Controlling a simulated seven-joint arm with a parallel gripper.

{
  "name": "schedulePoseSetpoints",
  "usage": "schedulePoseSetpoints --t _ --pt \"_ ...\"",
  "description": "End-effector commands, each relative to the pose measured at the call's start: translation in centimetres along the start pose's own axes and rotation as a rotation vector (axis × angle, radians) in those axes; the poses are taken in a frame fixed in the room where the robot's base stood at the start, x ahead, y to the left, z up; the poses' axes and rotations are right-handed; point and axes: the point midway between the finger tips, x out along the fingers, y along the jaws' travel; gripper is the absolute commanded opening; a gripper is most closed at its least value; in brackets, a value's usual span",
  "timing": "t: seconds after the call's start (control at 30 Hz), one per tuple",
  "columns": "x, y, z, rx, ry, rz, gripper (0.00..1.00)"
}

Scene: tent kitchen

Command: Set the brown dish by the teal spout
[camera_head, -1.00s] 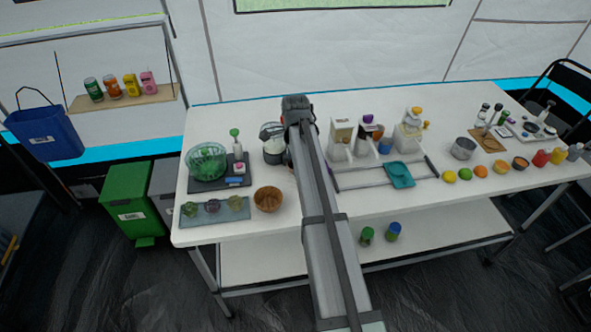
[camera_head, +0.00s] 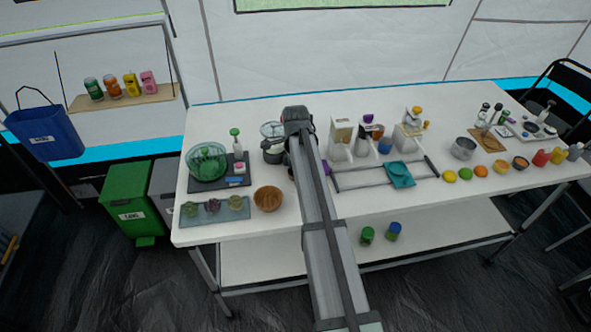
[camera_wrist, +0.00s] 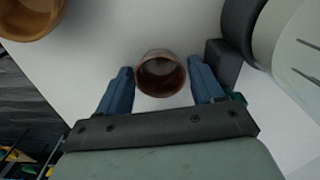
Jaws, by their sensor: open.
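A small round brown dish (camera_wrist: 161,74) stands upright on the white table in the wrist view. My gripper (camera_wrist: 159,68) is open, its two blue fingers on either side of the dish with small gaps. In the head view my arm covers the gripper and hides most or all of the dish. White dispensers (camera_head: 341,138) stand right of my arm. I cannot make out which spout is teal. A small green piece (camera_wrist: 237,97) shows beside the right finger; I cannot tell what it belongs to.
A wooden bowl (camera_head: 268,198) sits left of my arm, also at the wrist view's upper left (camera_wrist: 30,15). A teal cloth-like item (camera_head: 400,174) lies on a rack before the dispensers.

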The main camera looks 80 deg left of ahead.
Motion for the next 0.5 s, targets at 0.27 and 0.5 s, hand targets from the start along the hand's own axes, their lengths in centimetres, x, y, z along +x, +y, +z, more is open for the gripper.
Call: schedulePoseSetpoints --t 0.27,0.5 --pt "-1.9 -0.1 0.0 0.0 0.0 -0.002 0.67" --pt "-6.2 -0.1 0.0 0.0 0.0 -0.002 0.67"
